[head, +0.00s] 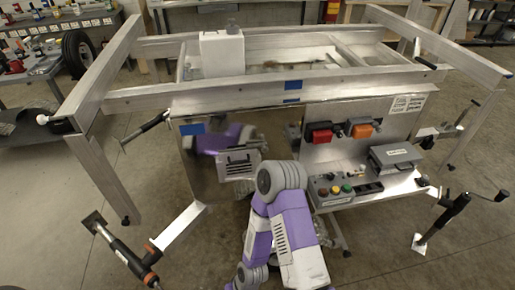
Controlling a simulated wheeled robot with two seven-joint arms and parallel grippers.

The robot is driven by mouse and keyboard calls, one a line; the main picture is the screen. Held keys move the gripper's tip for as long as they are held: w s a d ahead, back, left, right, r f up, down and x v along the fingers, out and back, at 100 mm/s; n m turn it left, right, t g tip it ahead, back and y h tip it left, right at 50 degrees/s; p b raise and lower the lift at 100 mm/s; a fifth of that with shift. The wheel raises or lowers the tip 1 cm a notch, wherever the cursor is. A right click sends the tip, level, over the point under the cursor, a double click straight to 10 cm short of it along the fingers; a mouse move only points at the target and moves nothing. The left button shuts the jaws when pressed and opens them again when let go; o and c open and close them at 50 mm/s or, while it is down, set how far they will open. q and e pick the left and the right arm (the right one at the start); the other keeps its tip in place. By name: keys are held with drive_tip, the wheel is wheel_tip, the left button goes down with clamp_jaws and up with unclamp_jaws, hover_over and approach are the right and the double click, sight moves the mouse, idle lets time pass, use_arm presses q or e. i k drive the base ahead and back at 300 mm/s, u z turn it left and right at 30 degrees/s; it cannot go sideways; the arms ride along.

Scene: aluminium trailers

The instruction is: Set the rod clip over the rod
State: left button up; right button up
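I cannot clearly make out a rod clip or which bar is the rod. A thin dark-gripped rod (145,130) juts out from the left end of the aluminium frame (200,95). A similar black-handled rod (455,210) stands at the lower right.
A red latch-like block (320,132) and an orange one (361,129) are on the panel's right half. Below is a shelf with a button box (336,190) and a grey box (395,158). A white box (221,52) stands on the frame.

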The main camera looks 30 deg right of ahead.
sight(188, 73)
drive_tip(key=k, duration=0.5)
drive_tip(key=z, duration=1.15)
drive_tip(key=i, duration=0.95)
drive_tip(key=u, duration=0.75)
